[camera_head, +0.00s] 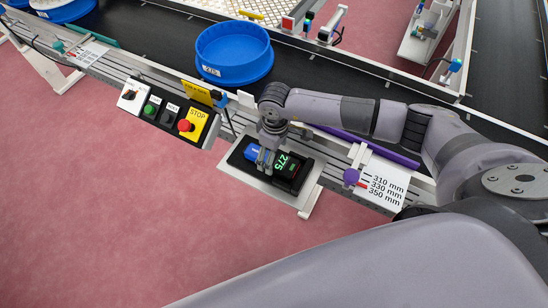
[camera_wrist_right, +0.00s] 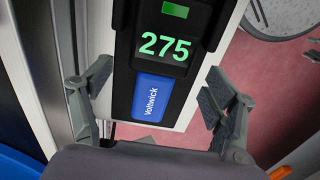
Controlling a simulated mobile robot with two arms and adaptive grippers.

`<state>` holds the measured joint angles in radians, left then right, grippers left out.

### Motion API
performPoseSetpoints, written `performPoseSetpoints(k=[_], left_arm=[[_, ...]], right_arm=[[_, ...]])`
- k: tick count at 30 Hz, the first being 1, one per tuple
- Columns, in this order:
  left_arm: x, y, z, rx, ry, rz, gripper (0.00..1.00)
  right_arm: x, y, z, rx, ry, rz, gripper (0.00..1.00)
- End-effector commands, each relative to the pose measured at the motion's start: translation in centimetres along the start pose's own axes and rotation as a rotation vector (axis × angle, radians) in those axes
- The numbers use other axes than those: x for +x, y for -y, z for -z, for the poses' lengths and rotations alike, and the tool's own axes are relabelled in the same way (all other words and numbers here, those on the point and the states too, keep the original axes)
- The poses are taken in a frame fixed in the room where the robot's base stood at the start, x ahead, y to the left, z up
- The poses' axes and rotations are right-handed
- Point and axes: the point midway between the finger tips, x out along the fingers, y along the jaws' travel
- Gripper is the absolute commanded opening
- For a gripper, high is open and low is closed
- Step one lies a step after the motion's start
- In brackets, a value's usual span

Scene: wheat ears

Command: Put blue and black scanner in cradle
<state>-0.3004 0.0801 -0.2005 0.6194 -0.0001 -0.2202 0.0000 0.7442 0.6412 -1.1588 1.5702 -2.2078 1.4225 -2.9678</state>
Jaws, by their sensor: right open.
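A black device with a blue Voltwick face (camera_wrist_right: 153,97) and a green 275 readout (camera_wrist_right: 165,47) lies in the right wrist view. In the head view the blue part (camera_head: 252,153) and the black part with the readout (camera_head: 290,168) sit on a dark pad on a light plate (camera_head: 258,184). I cannot tell whether scanner and cradle are separate pieces here. My right gripper (camera_head: 266,156) is over the blue part; in the wrist view its open fingers (camera_wrist_right: 157,100) stand either side of the blue face, apart from it. My left gripper is not in view.
A button panel (camera_head: 170,115) with a red stop button stands left of the plate. A card with 310, 330 and 350 mm marks (camera_head: 382,185) and a purple knob (camera_head: 351,176) are right. A blue round tub (camera_head: 234,55) sits on the dark belt behind.

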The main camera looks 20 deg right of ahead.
Motion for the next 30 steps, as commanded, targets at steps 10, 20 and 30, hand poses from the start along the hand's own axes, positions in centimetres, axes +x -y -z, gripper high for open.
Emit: performPoseSetpoints(k=[10, 20, 30], left_arm=[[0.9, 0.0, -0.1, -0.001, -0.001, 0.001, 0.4], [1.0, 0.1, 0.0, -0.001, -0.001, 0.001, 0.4], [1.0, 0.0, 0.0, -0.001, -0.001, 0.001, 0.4]], right_arm=[[-7.0, -0.1, 0.1, -0.001, -0.002, -0.002, 0.8], [-8.8, 0.0, 0.0, 0.0, 0.001, 0.0, 0.8], [-8.7, 0.0, 0.0, 0.0, 0.001, 0.0, 0.8]])
